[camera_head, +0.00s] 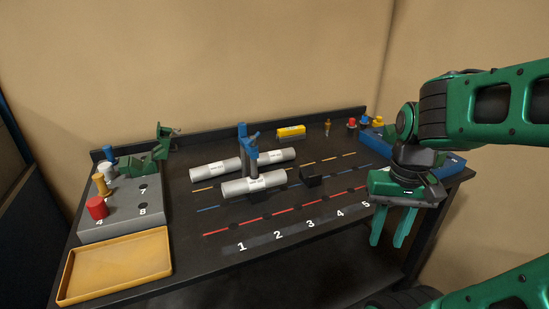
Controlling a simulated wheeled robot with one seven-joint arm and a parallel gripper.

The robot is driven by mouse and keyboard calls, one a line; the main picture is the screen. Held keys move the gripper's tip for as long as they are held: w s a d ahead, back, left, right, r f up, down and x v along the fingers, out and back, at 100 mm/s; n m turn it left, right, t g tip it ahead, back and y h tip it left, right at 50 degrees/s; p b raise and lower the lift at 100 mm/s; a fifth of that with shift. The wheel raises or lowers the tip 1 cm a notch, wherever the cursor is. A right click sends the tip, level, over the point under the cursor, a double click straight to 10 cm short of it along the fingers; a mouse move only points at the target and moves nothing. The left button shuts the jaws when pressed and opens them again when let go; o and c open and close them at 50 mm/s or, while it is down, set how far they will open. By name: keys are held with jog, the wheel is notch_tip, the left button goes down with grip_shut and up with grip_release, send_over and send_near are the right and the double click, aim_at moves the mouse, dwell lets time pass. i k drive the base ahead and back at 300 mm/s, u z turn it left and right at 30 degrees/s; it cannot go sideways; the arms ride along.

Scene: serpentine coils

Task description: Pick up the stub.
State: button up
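A short white cylinder (235,187) with a small dark-printed label lies on a dark support on the black table. It looks like the stub, but its label is too small to read. A longer white cylinder (207,172) lies behind it, partly hidden by a blue upright clamp-like tool (250,158) that stands at the short cylinder. I cannot tell whether the tool grips it. My green gripper (388,240) hangs fingers down at the right, by the table's front right edge, well apart from both cylinders. Its fingers are apart with nothing between them.
A grey block (122,222) with red, yellow and blue pegs and an empty yellow tray (116,266) are at the left. A green tool (155,152) stands behind them. A black block (312,181) sits right of the short cylinder. The numbered front strip is clear.

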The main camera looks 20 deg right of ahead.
aim_at(270, 157)
jog(key=k, duration=0.6)
jog(key=z, duration=0.45)
jog(key=i, duration=1.35)
jog(key=u, duration=0.45)
